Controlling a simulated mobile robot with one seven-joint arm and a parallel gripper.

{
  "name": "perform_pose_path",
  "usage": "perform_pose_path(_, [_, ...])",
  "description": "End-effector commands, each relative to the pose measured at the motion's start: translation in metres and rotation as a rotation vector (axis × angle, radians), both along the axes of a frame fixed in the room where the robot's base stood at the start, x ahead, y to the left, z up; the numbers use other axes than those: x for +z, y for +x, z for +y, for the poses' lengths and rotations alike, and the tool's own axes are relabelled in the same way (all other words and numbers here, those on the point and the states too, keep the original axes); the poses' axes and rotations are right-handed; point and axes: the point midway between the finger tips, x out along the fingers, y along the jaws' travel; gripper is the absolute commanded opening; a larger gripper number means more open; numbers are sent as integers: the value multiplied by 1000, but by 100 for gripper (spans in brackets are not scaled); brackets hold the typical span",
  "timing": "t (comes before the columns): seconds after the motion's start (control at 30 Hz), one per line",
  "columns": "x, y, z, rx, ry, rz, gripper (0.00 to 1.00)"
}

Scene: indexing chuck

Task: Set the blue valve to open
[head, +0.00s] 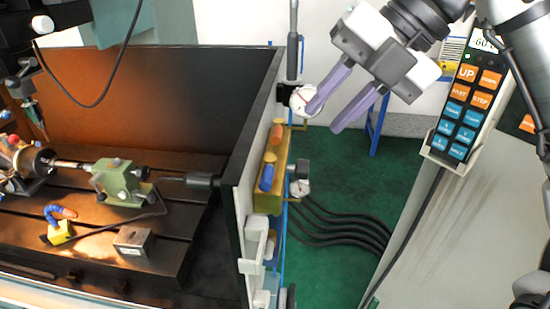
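The blue valve handle (266,177) sits on a brass-yellow manifold block (272,199) on the side of the machine's wall. It looks elongated and runs roughly along the block's length. An orange handle (275,134) sits farther up on the same block. My gripper (322,120) is open with two purple fingers, up and right of the block. Nothing shows between the fingers. The left fingertip overlaps a white round gauge (299,101) in the picture; I cannot tell whether they touch. The blue handle is clear of my gripper.
A second gauge (300,188) stands right of the block. Black hoses (345,232) run over the green floor. A button pendant (468,100) hangs at the right on a grey cabinet (460,220). The machine bed (180,235) with a green fixture (118,183) lies left of the wall.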

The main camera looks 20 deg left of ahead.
Motion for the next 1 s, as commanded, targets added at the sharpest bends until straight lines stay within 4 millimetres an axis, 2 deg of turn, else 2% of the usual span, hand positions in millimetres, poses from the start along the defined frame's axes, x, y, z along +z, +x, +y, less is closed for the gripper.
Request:
perform_pose_path(0.4, [-69, -14, 46, 6, 2, 1, 26])
perform_pose_path(0.53, [-86, -17, 57, 4, 3, 2, 26])
perform_pose_path(0.7, [-100, -19, 65, 3, 1, -1, 26])
perform_pose_path(1.0, [-103, -20, 67, 2, 2, -1, 26])
